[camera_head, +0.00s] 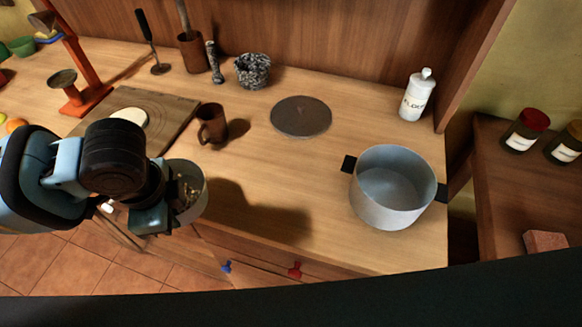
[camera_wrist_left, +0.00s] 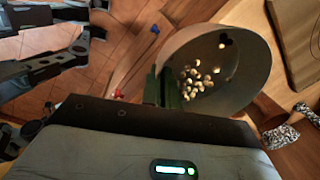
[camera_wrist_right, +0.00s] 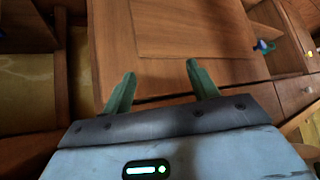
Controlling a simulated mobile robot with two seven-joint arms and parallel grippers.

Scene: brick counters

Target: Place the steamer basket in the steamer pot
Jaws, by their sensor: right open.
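The steamer basket (camera_head: 201,196) is a grey round bowl with small pale pieces inside. It is at the counter's front edge on the left, partly hidden by my left arm. My left gripper (camera_head: 168,208) is shut on its near rim. In the left wrist view the fingers (camera_wrist_left: 163,88) grip the rim of the tilted-looking basket (camera_wrist_left: 250,65). The steamer pot (camera_head: 385,214), light grey with two black handles, stands open and empty-looking on the counter at the right. My right gripper (camera_wrist_right: 160,88) is open and empty before a wooden cabinet front.
A dark round lid (camera_head: 301,117) lies flat mid-counter. The counter between basket and pot is clear.

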